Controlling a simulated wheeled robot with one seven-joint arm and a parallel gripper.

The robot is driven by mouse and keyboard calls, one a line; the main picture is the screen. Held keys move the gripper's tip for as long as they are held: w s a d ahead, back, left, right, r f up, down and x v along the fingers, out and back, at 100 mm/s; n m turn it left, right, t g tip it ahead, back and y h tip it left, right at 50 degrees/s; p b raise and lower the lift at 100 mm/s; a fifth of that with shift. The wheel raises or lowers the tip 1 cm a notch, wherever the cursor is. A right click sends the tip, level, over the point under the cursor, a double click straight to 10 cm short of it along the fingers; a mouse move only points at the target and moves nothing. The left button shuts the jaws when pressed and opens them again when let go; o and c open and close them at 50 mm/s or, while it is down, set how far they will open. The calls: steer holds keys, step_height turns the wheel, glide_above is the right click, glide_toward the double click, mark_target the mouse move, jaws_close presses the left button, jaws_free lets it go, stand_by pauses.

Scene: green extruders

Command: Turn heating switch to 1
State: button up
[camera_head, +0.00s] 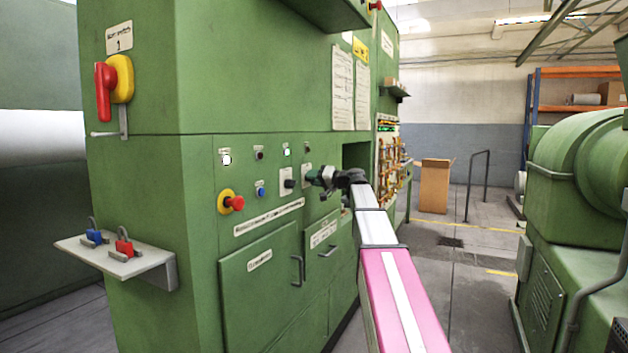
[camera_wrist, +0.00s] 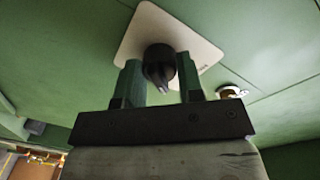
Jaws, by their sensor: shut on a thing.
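The heating switch is a black rotary knob (camera_wrist: 158,66) on a pale square plate (camera_wrist: 205,52) fixed to the green cabinet. In the wrist view my gripper (camera_wrist: 160,82) has one finger on each side of the knob, and it is shut on it. In the head view my gripper (camera_head: 318,177) reaches the cabinet front at a pale switch plate (camera_head: 306,177). The fingers and wrist hide most of that switch there. The markings on the plate are too small to read.
A second black switch (camera_head: 288,183), a blue button (camera_head: 260,192) and a red emergency button (camera_head: 235,203) are on the same panel to the left. A red-and-yellow main switch (camera_head: 113,80) is on the side face. Open floor lies to the right.

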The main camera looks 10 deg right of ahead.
steer(key=shift+m, duration=2.2)
steer(key=o, duration=0.9)
steer(key=v, duration=1.1)
steer(key=shift+w, duration=0.1)
